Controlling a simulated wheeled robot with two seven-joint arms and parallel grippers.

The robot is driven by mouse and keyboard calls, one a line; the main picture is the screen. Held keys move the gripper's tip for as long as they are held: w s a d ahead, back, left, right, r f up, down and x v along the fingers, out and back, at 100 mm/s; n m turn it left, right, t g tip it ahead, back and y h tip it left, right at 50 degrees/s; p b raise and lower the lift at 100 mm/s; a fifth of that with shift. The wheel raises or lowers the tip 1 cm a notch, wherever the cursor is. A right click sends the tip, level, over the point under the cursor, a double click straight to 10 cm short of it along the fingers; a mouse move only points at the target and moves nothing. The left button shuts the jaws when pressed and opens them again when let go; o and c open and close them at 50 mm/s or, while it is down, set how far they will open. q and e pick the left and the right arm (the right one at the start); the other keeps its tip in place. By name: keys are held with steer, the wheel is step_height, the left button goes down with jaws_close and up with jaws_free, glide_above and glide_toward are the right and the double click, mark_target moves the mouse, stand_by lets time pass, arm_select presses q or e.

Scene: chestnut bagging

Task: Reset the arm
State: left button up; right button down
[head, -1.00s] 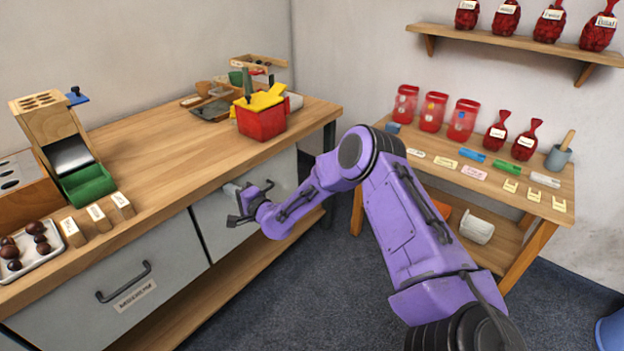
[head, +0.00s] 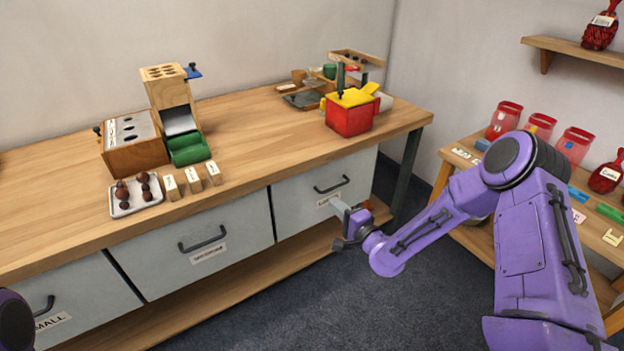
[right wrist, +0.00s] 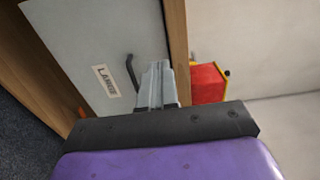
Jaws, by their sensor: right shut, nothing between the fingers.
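My right gripper (head: 338,205) is shut and empty in front of the right-hand drawer (head: 290,207), just below its dark handle (head: 331,186). The gripper partly covers the drawer's label. My purple right arm (head: 430,225) reaches in from the lower right. In the right wrist view the closed fingers (right wrist: 158,82) point at the drawer front, beside the handle (right wrist: 131,74) and a label reading LARGE (right wrist: 106,81). The drawer looks closed. My left gripper is out of view; only a small dark and purple part of mine shows at the bottom left.
The wooden counter (head: 250,130) holds a red box with yellow top (head: 349,117), a tray of chestnuts (head: 152,203), small label blocks and a wooden dispenser (head: 168,90). A side table (head: 458,148) with red bags stands at right, behind my arm. Dark floor is open below.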

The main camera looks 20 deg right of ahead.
steer(key=shift+a, duration=0.1)
steer(key=s+a+f+n+g+h, duration=0.15)
steer(key=s+f+n+g, duration=0.35)
steer(key=s+f, duration=0.6)
steer(key=s+a+f+n+g+h, duration=0.1)
steer(key=s+f+n+g+h, duration=0.15)
steer(key=s+f+g, duration=0.7)
steer(key=s+n+h, duration=0.2)
steer(key=s, duration=1.3)
step_height(320, 180, up, 11)
steer(key=p, duration=1.2)
steer(key=shift+s+d, duration=0.15)
steer(key=shift+s, duration=0.2)
